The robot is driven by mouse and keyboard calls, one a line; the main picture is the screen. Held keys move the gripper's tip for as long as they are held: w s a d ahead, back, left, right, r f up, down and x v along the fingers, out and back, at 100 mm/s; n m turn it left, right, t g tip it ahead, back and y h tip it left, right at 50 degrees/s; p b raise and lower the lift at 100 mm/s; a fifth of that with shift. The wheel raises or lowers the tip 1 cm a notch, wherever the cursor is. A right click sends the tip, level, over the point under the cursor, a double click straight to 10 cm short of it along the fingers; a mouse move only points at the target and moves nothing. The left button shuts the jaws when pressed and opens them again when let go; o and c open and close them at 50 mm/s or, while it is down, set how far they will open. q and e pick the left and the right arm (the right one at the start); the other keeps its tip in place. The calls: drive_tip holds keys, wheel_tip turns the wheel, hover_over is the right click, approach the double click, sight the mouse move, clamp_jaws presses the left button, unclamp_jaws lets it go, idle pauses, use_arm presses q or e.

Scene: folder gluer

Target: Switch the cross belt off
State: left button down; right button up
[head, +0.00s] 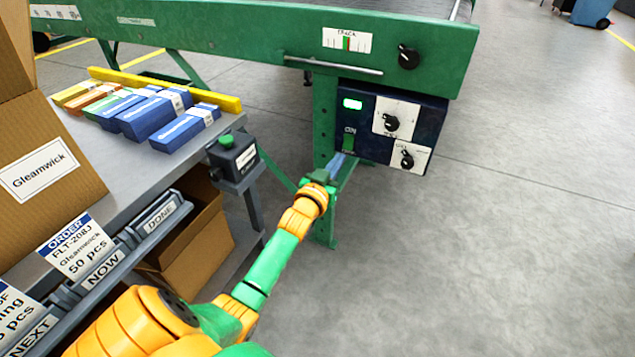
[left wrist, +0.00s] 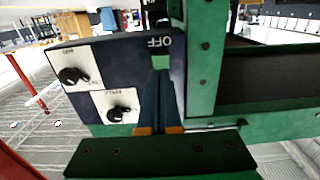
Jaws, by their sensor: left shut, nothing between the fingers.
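The dark blue control box (head: 375,128) hangs under the green machine frame. On it is a green switch (head: 349,141) with "ON" printed above it. A green-white lamp (head: 352,104) near the box's top is lit. In the left wrist view, which is turned over, the green switch (left wrist: 160,62) shows beside the word "OFF". My left gripper (head: 341,163) is shut and empty, its blue fingers pointing at the box just below the switch. In the left wrist view the fingertips (left wrist: 159,78) overlap the switch's edge; I cannot tell whether they touch. My right gripper is out of view.
Two black knobs (head: 391,123) (head: 407,159) sit on white plates right of the switch. A green leg (head: 325,115) stands left of the box. A small button box (head: 233,156) is on the table's corner. The floor at right is clear.

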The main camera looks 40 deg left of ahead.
use_arm(q)
drive_tip(key=f+p+v, duration=0.1)
drive_tip(key=p+v, duration=0.1)
drive_tip(key=v, duration=0.7)
drive_tip(key=shift+s+p, duration=0.25)
drive_tip(key=shift+p, duration=0.05)
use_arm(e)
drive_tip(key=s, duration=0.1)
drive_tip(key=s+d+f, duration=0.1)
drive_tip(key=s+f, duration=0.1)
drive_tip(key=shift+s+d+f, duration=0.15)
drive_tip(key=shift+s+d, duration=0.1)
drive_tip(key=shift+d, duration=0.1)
use_arm(q)
drive_tip(key=shift+f, duration=0.1)
